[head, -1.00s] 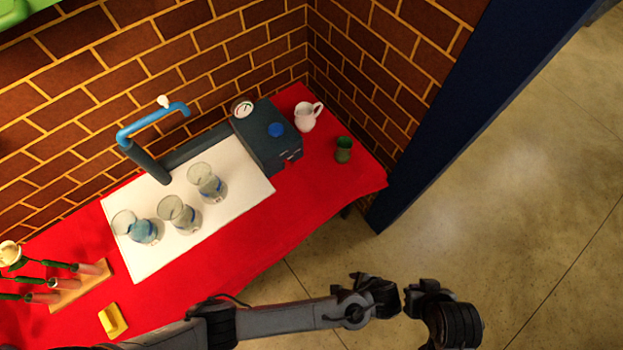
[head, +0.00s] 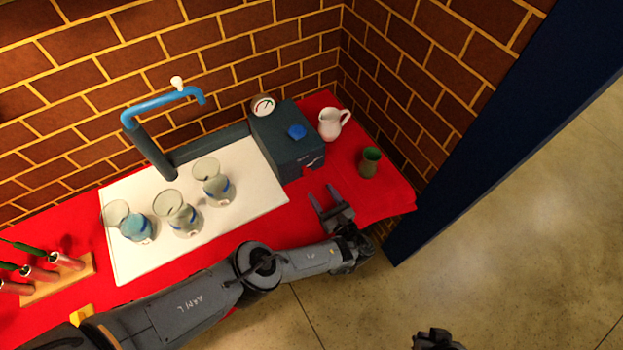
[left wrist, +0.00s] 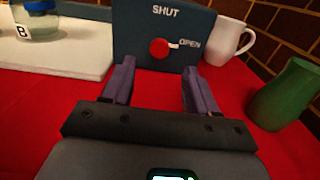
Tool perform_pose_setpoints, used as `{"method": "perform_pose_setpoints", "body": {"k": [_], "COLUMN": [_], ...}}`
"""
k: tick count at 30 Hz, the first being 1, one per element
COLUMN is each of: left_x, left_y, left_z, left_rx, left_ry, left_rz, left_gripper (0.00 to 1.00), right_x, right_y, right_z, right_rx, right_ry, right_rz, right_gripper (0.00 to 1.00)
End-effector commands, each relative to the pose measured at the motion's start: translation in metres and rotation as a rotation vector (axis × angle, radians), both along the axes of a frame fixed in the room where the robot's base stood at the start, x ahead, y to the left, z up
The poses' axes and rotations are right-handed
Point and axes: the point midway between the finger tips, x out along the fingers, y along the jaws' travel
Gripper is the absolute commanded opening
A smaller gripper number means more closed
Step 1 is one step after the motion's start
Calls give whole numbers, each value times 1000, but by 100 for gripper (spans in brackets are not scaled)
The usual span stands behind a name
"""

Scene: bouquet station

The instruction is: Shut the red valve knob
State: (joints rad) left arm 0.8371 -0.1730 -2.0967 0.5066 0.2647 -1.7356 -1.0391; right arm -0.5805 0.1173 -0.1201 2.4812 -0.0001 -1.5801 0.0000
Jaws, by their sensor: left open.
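The red valve knob (left wrist: 159,48) is on the front face of the dark grey-blue box (head: 290,158). In the left wrist view its white pointer points right toward the word OPEN, with SHUT printed above. In the head view the knob's face is seen too steeply to read the pointer. My left gripper (head: 323,193) is open and empty in front of the box, its fingers pointing at it. In the left wrist view the fingers (left wrist: 159,72) stand left and right below the knob, apart from it. A dark part of my right arm shows at the head view's bottom edge; its jaws cannot be made out.
A white jug (head: 331,124) and a green cup (head: 369,162) stand right of the box. Several glass beakers (head: 182,213) stand on the white board (head: 262,200) to the left. Red cloth in front is clear.

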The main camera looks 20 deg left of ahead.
Motion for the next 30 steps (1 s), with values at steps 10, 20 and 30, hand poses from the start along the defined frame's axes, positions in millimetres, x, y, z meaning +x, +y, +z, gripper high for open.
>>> {"method": "perform_pose_setpoints", "body": {"k": [10, 20, 30], "left_x": [35, 47, 47], "left_y": [42, 56, 56], "left_z": [-2, -1, -1], "left_rx": [-1, -3, -3], "left_ry": [0, 1, 1], "left_rz": [2, 1, 0], "left_gripper": [58, 58, 45], "right_x": [0, 0, 0], "right_y": [-2, -1, 0], "right_z": [-11, -15, -15], "right_rx": [-8, -5, 2], "right_ry": [0, 0, 0], "right_rz": [5, 3, -2], "right_gripper": [0, 0, 0]}}
